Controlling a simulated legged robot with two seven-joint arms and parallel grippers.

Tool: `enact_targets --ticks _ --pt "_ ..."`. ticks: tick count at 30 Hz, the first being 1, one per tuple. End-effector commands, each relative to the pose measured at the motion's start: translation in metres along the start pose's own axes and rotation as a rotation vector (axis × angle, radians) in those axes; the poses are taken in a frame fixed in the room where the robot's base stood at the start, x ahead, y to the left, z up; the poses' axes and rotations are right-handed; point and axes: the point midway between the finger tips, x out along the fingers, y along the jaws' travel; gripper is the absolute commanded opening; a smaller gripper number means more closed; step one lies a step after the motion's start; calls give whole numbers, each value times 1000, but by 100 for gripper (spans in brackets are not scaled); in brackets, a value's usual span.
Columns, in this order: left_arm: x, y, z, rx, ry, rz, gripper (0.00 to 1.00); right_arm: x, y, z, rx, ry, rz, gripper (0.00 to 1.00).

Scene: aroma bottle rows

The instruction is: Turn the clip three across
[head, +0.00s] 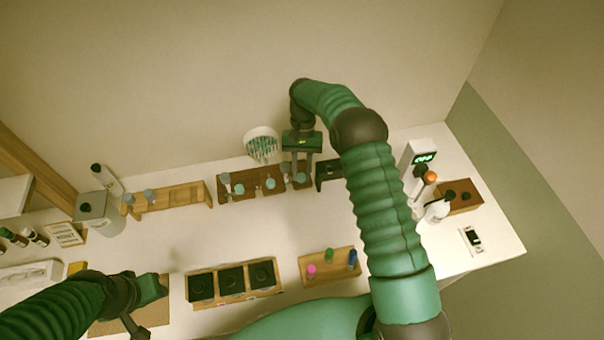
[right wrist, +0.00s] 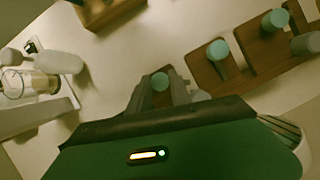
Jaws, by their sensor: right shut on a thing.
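A brown wooden rack (head: 252,194) at the back middle of the table carries a row of teal-topped clips, among them one clip (head: 239,188) and another (head: 270,183). My right gripper (head: 300,176) reaches down at the rack's right end and is shut on a teal-topped clip (right wrist: 160,82). In the right wrist view the fingers stand either side of this clip, and two free clips (right wrist: 218,50) (right wrist: 275,18) show to its right. Grip details below the clip's top are hidden. My left gripper (head: 142,308) is low at the front left, away from the rack; its jaws are unclear.
A light wooden rack (head: 180,196) stands left of the brown one. A tray of black squares (head: 217,294) and a block with coloured pegs (head: 328,278) lie in front. A white device with a green display (head: 417,152) stands right. The table's middle is clear.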

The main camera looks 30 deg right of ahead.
Motion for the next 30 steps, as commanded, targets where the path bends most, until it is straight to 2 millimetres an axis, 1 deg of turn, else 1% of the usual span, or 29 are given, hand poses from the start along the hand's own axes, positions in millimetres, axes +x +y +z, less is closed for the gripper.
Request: enact_targets --ticks 1,9,15,22,30 --pt "3 0 1 0 0 0 36 -2 -2 -3 -39 11 12 0" --pt "8 0 2 0 0 0 36 -3 -3 -2 -262 13 106 0" --pt "9 0 2 0 0 0 36 -4 -4 -2 -390 13 160 0" --pt "10 0 2 0 0 0 36 -4 -4 -1 -481 14 198 0" --pt "10 0 2 0 0 0 36 -4 -4 -2 -519 15 214 0"
